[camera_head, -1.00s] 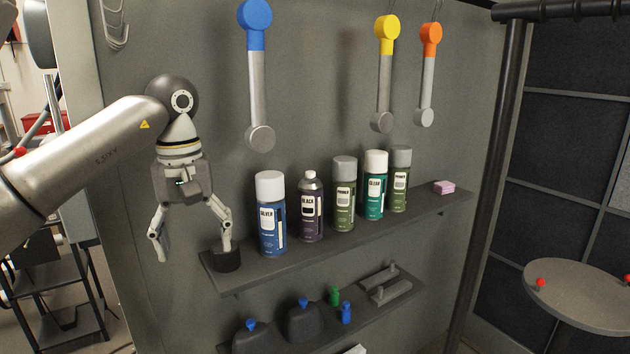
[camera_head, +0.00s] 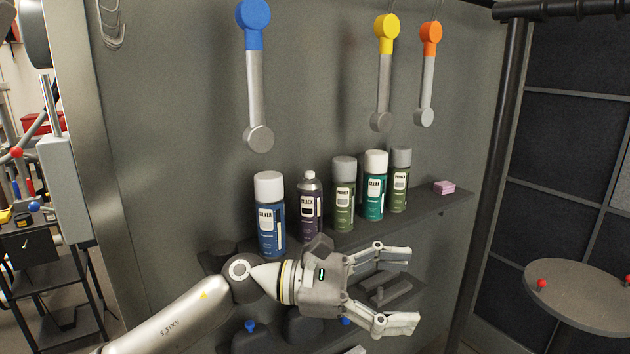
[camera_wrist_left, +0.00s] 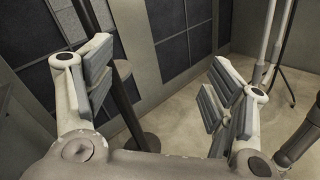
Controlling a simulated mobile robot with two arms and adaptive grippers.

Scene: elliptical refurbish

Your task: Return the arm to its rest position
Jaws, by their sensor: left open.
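My left gripper (camera_head: 396,289) is open and empty. In the head view its arm comes in from the lower left, and its fingers point to the right, in front of the lower shelf and below the row of spray cans. The arm and gripper hide parts of the lower shelf. My right gripper is not in view.
Several spray cans, among them a blue one (camera_head: 270,228), stand on the upper shelf (camera_head: 420,214) beside a pink block (camera_head: 444,187). Tools with blue (camera_head: 254,15), yellow (camera_head: 387,33) and orange (camera_head: 431,38) heads hang above. A round table (camera_head: 580,290) stands at the right.

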